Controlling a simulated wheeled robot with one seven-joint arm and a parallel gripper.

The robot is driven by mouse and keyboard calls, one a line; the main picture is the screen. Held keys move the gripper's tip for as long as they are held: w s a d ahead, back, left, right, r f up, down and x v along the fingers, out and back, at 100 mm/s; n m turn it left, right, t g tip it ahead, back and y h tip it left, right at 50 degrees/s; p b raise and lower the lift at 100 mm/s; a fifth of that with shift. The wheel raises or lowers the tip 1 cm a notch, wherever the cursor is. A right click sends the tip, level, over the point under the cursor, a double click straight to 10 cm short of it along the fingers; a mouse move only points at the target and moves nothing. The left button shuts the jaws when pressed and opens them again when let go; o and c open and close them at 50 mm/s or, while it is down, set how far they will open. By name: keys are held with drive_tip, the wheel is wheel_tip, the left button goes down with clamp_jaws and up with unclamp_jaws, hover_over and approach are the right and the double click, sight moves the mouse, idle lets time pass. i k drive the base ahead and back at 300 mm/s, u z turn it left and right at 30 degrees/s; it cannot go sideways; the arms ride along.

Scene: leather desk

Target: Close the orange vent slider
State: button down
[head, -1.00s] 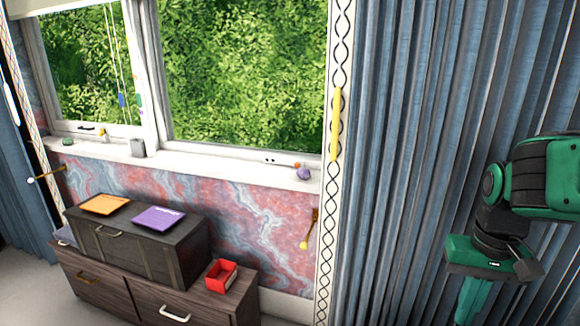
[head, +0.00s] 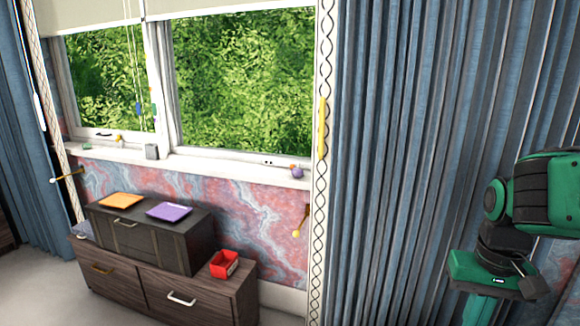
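I cannot clearly make out an orange vent slider. A small orange spot (head: 293,167) sits above a purple round thing (head: 297,173) at the right end of the window sill; it is too small to identify. A yellow vertical bar (head: 322,128) is on the patterned trim beside the right curtain. My gripper (head: 480,310) hangs at the lower right in front of the curtain, far from the window. Its fingers are mostly cut off by the bottom edge, so its opening is hidden.
A wooden cabinet (head: 215,300) stands under the window, with a dark chest (head: 190,243) on it. An orange tray (head: 121,200) and a purple tray (head: 169,211) lie on the chest. A red box (head: 224,264) sits beside it. Floor shows at lower left.

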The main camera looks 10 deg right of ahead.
sight(291, 166)
drive_tip(key=u, duration=0.4)
drive_tip(key=i, duration=1.8)
drive_tip(key=z, duration=0.3)
